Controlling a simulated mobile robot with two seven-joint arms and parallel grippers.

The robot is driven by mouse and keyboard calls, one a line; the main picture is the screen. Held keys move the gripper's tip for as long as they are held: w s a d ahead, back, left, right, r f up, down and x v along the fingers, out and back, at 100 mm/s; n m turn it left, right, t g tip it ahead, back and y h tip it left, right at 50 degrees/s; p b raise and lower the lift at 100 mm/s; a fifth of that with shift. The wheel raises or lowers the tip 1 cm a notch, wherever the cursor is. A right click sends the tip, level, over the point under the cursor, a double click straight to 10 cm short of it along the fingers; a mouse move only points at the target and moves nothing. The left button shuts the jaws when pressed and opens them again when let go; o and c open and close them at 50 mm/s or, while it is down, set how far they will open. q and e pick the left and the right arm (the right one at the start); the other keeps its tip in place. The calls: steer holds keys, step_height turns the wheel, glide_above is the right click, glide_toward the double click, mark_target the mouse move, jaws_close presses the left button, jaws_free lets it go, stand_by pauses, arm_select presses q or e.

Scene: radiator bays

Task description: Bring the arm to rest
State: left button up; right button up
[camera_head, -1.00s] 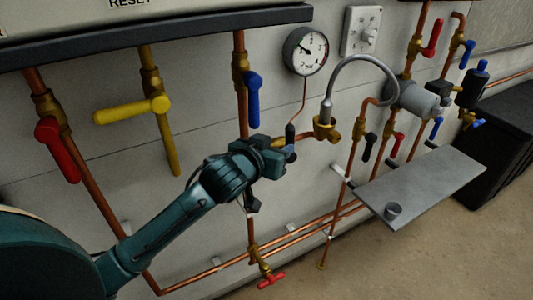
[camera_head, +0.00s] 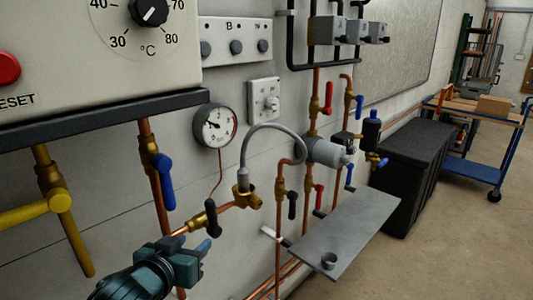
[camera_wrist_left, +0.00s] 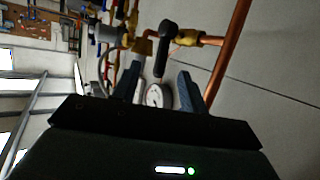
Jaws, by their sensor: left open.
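My left gripper (camera_head: 190,248) is at the lower left of the head view, its arm coming from the bottom edge. Its jaws are open and look empty. It is just below the black-handled valve (camera_head: 211,216) on the copper pipe, with a small gap in the picture. In the left wrist view, the two fingers (camera_wrist_left: 158,84) stand apart, with the black handle (camera_wrist_left: 165,45) beyond them and the pressure gauge (camera_wrist_left: 157,96) showing between them. My right gripper is not in view.
A pressure gauge (camera_head: 216,125) and a grey hose (camera_head: 262,130) are above the gripper. A yellow lever (camera_head: 35,211) and a blue lever (camera_head: 165,180) are to its left and above. Open floor lies beyond.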

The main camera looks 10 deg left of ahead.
arm_select(q)
steer(key=s+d+f+m+g, duration=0.1)
steer(key=s+d+f, duration=0.1)
steer(key=s+f, duration=0.7)
steer(key=s+d+f+g+h, duration=0.1)
steer(key=s+d+f+g, duration=0.1)
steer(key=s+f, duration=0.7)
step_height(320, 180, down, 8)
steer(key=shift+s+d+f+m+g+h, duration=0.1)
steer(key=shift+s+d+m+g+h, duration=0.2)
steer(key=shift+s+d+m, duration=0.15)
steer(key=shift+w, duration=0.1)
